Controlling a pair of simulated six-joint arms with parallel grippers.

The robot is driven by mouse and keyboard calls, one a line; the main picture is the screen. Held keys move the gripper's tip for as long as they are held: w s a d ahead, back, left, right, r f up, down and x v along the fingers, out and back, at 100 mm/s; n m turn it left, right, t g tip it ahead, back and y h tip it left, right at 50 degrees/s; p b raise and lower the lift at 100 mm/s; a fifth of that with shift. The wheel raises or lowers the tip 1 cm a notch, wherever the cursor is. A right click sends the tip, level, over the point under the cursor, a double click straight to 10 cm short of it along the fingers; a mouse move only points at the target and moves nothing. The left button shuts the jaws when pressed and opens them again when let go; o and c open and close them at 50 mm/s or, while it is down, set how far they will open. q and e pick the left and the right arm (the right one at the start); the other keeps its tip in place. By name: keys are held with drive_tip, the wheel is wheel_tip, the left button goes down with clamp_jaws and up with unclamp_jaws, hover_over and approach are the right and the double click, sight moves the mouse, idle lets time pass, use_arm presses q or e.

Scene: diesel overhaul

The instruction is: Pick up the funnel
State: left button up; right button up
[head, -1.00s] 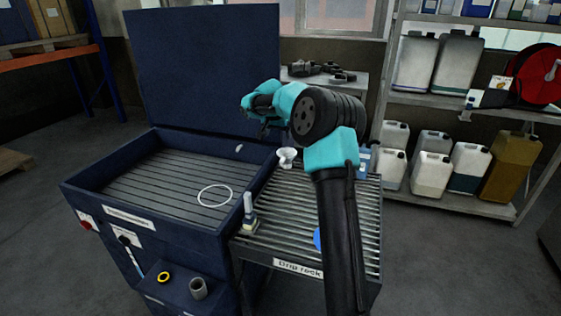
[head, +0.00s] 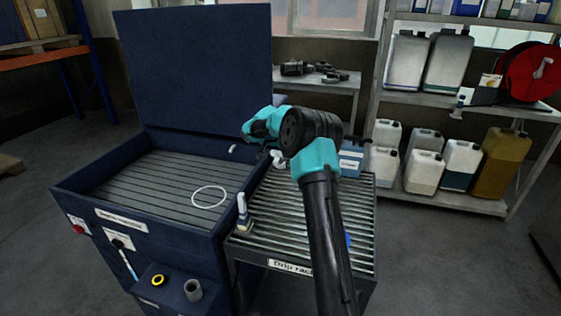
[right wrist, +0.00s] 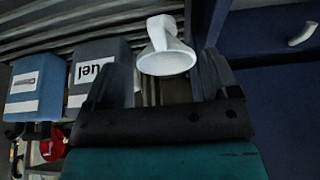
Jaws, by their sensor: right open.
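The white funnel (right wrist: 165,48) shows clearly in the right wrist view, its wide mouth towards the camera. In the head view only a bit of the funnel (head: 277,158) shows on the drip rack, behind my right arm. My right gripper (right wrist: 166,62) is open, with its dark fingers to either side of the funnel in the right wrist view. I cannot tell whether they touch it. In the head view my own wrist largely hides the fingers. My left gripper is not in view.
The blue wash basin (head: 75,208) holds a white ring (head: 209,197). Blue and dark labelled containers (right wrist: 95,75) stand beyond the funnel. Shelving with jugs (head: 424,171) is at right.

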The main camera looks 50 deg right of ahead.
sight(277, 158)
drive_tip(key=shift+d+f, duration=0.15)
drive_tip(key=shift+f, duration=0.25)
drive_tip(key=shift+x, duration=2.55)
drive_tip(key=shift+d, duration=0.1)
clamp_jaws()
